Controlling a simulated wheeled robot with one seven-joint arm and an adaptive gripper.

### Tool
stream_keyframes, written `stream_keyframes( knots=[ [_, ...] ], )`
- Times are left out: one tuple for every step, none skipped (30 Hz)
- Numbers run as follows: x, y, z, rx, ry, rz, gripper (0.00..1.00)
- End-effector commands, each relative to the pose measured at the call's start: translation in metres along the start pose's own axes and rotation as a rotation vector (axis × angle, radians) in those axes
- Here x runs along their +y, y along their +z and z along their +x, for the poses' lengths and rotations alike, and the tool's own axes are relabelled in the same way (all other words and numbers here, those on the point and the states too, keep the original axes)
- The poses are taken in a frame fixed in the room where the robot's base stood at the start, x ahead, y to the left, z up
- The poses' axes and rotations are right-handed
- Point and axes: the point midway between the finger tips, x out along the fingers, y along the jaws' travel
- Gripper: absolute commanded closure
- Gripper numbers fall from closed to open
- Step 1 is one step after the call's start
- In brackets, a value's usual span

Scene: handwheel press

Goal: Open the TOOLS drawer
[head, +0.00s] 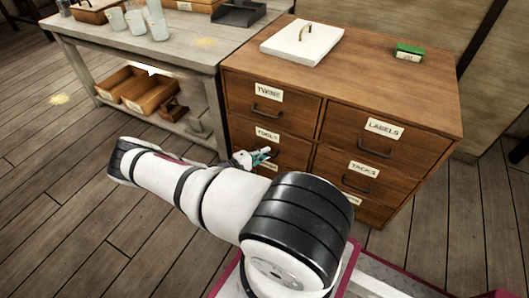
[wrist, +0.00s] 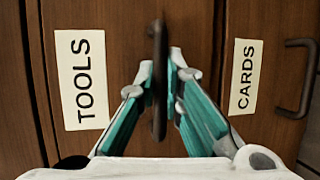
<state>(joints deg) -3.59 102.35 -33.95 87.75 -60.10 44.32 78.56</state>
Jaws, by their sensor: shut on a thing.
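The TOOLS drawer (head: 291,150) is in the left column of the brown wooden cabinet, below the TWINE drawer. Its front looks flush with the cabinet, though my arm hides part of it. Its label (wrist: 81,79) shows sideways in the wrist view. My gripper (head: 264,155) is at this drawer's front, with its teal fingers close to the wood. In the wrist view my gripper (wrist: 163,78) is shut on the dark TOOLS drawer handle (wrist: 158,40), with one finger on each side of it.
The CARDS drawer (wrist: 270,130), with its own handle (wrist: 300,78), is just below. The LABELS drawer (head: 349,143) and TACKS drawer (head: 335,177) are to the right. A grey workbench (head: 185,55) stands left of the cabinet.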

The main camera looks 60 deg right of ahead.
Motion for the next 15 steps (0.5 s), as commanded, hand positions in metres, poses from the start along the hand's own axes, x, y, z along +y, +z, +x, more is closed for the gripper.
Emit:
stream_keyframes(
  knots=[
    [-0.001, 0.001, -0.005, 0.003, 0.000, -0.003, 1.00],
    [-0.001, 0.002, -0.009, 0.004, 0.000, -0.004, 1.00],
    [-0.002, 0.004, -0.013, 0.004, 0.000, -0.004, 1.00],
    [-0.003, 0.006, -0.018, 0.004, -0.001, -0.004, 1.00],
    [-0.004, 0.008, -0.023, 0.005, -0.001, -0.004, 1.00],
    [-0.006, 0.011, -0.030, 0.005, -0.001, -0.005, 1.00],
    [-0.007, 0.013, -0.036, 0.005, -0.001, -0.005, 1.00],
    [-0.008, 0.015, -0.042, 0.006, 0.000, -0.005, 1.00],
    [-0.010, 0.019, -0.051, 0.007, 0.000, -0.005, 1.00],
    [-0.012, 0.022, -0.058, 0.007, -0.001, -0.005, 1.00],
    [-0.014, 0.025, -0.066, 0.008, -0.001, -0.005, 1.00],
    [-0.016, 0.029, -0.075, 0.007, -0.001, -0.005, 1.00],
    [-0.018, 0.032, -0.083, 0.008, -0.001, -0.005, 1.00],
    [-0.020, 0.035, -0.091, 0.007, -0.001, -0.005, 1.00],
    [-0.022, 0.040, -0.101, 0.007, -0.001, -0.005, 1.00]
  ],
)
